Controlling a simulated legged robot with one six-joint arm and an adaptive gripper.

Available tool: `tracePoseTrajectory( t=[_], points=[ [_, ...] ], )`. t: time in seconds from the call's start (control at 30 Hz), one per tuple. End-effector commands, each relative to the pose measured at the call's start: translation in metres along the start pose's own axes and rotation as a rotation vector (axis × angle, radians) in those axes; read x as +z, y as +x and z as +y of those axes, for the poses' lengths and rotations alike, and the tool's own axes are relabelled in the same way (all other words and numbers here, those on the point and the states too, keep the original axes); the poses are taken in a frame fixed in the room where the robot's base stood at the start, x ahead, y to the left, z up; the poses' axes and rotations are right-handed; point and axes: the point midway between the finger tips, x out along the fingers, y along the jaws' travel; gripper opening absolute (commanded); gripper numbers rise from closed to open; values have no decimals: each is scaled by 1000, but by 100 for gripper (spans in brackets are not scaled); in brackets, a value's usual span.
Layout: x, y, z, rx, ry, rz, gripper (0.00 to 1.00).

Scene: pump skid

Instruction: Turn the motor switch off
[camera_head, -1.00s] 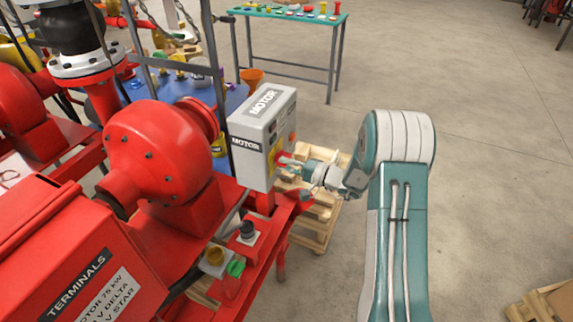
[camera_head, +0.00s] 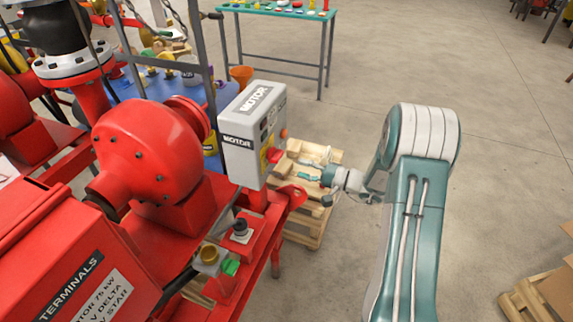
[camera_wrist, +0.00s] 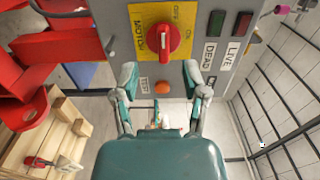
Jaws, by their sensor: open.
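The motor switch is a red rotary knob (camera_wrist: 162,40) on a yellow plate marked MOTOR, OFF and ON. Its grip bar lies roughly up and down in the wrist view, with OFF above right and ON to the right. The knob also shows on the side of the grey MOTOR box (camera_head: 254,130) in the head view, as a red knob (camera_head: 273,155). My gripper (camera_wrist: 160,76) is open and empty, its two fingers spread below the knob in the wrist view. In the head view my gripper (camera_head: 322,178) stands right of the box, apart from the knob.
The box face also has an orange button (camera_wrist: 162,87), a green lamp (camera_wrist: 215,22), a red lamp (camera_wrist: 242,25) and a LIVE/DEAD label (camera_wrist: 220,53). Red pump casing (camera_head: 148,150) stands left of the box. A wooden pallet (camera_head: 305,228) lies below. Open floor extends right.

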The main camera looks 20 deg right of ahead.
Motion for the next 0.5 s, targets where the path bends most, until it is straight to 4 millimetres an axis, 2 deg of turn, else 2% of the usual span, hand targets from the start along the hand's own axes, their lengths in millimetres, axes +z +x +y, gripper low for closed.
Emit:
tracePoseTrajectory(
  t=[0.1,0.2,0.5],
  points=[
    [0,-22,0,0,1,3,57],
    [0,-32,1,1,1,1,57],
    [0,-39,1,1,1,-2,57]
  ],
)
